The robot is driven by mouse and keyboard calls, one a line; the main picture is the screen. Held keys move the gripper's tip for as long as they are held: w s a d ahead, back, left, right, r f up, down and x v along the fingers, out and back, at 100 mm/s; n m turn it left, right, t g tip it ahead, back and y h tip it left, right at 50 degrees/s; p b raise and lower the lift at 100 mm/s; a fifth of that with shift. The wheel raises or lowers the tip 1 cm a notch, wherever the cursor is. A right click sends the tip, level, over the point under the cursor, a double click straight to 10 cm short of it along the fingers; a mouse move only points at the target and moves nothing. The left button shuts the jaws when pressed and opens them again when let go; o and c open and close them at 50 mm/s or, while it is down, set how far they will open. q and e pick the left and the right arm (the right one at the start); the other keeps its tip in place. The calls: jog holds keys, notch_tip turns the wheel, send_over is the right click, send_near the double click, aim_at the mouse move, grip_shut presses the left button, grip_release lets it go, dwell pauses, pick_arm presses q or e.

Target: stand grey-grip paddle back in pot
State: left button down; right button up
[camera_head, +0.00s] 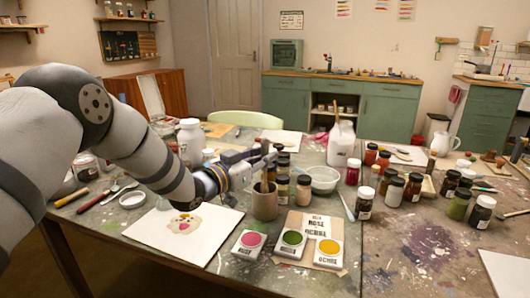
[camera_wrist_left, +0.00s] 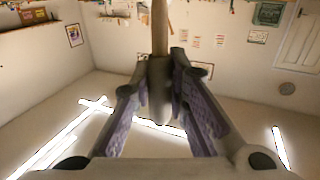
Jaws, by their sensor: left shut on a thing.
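In the left wrist view the two fingers (camera_wrist_left: 160,90) are closed around the grey grip (camera_wrist_left: 158,75) of a paddle. Its pale wooden shaft (camera_wrist_left: 160,25) extends beyond the fingers. In the head view the paddle is mostly hidden by the gripper and pot. Something brownish shows at the pot's mouth, but I cannot tell how far the paddle reaches inside. My right gripper is not in view.
Three pigment boxes, rose (camera_head: 249,245), green (camera_head: 291,243) and ochre (camera_head: 328,253), stand in front of the pot. Dark jars (camera_head: 302,190) and a glass bowl (camera_head: 320,180) are close at its right. A painted white sheet (camera_head: 188,250) lies at left.

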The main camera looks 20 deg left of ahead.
pick_arm(q)
jog(key=c, duration=1.5)
grip_release()
jog(key=shift+s, duration=0.1)
jog(key=v, duration=1.2)
